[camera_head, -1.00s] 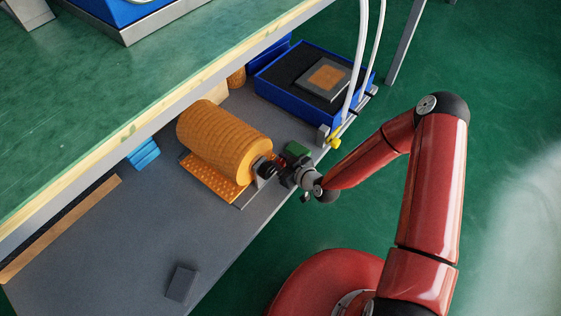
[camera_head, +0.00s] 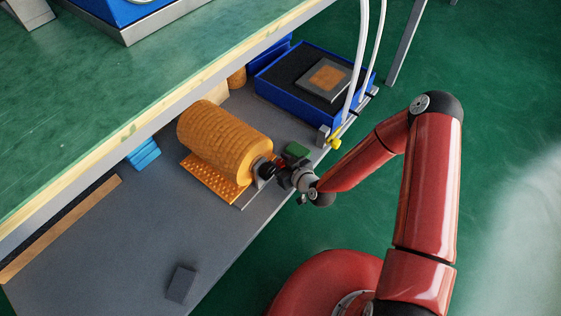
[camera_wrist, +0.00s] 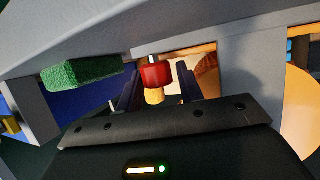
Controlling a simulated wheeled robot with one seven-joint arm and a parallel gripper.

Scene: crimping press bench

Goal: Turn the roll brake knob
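The roll brake knob (camera_wrist: 155,75) is red with a tan end piece, and shows in the wrist view between the two fingers of my gripper (camera_wrist: 158,86). The fingers stand one on each side of it, and narrow gaps seem to show between them and the knob, so the gripper looks open. In the head view my gripper (camera_head: 284,173) is at the near end of the large orange ribbed roll (camera_head: 222,142), beside its end bracket. The knob is hidden there by the gripper.
The roll lies over an orange perforated plate (camera_head: 208,178) on the grey lower shelf (camera_head: 120,235). A green block (camera_head: 297,150) sits close behind my gripper. A blue tray (camera_head: 290,98), white hoses (camera_head: 358,65) and a yellow fitting (camera_head: 334,143) are beyond. The green upper table edge overhangs.

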